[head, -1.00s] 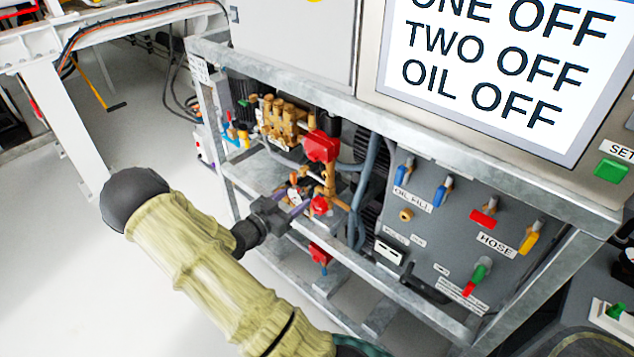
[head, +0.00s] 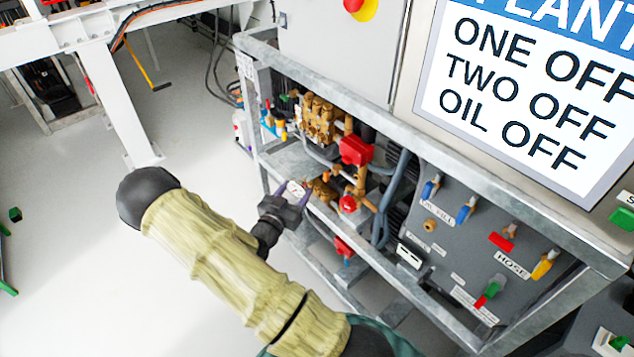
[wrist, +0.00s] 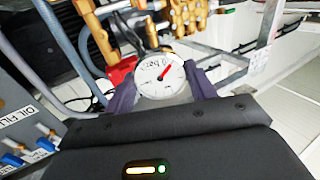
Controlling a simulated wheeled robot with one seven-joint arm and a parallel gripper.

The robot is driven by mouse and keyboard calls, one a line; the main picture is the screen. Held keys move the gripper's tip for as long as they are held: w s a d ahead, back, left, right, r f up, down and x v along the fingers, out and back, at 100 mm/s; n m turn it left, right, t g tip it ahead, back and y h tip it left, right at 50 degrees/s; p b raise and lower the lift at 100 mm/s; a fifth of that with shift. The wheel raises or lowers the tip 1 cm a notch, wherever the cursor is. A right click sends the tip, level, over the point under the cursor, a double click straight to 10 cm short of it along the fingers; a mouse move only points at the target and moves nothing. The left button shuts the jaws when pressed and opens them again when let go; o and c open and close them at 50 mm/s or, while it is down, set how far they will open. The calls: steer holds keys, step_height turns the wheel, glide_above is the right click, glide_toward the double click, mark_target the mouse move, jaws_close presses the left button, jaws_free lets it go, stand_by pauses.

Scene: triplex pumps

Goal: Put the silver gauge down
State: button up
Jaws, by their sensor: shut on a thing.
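The silver gauge (wrist: 160,76) is a round white dial with a red needle and a silver rim. In the wrist view it sits between the two purple fingers of my gripper (wrist: 162,90), which are shut on it. In the head view my gripper (head: 291,195) holds the gauge (head: 295,188) at the open front of the metal frame, left of the red valve parts. The gauge's back is hidden. I cannot tell whether it touches anything besides the fingers.
The galvanised frame (head: 330,87) holds brass pumps (head: 320,118), a red block (head: 356,151) and grey hoses. A grey panel with coloured valve handles (head: 502,238) is to the right. The pale floor (head: 80,240) left of the frame is largely clear.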

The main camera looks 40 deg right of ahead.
steer(key=s+a+r+n+t+y+p, duration=0.1)
steer(key=a+r+n+t+y+p, duration=0.1)
steer(key=a+n+t+y+p, duration=0.7)
steer(key=shift+s+a+n+t+y+p, duration=0.35)
steer(key=shift+a+n+y+p, duration=1.35)
steer(key=shift+a+y+p, duration=2.3)
steer(key=shift+s+a+h+b, duration=0.15)
steer(key=shift+a+h+b, duration=0.45)
steer(key=shift+a+b, duration=0.25)
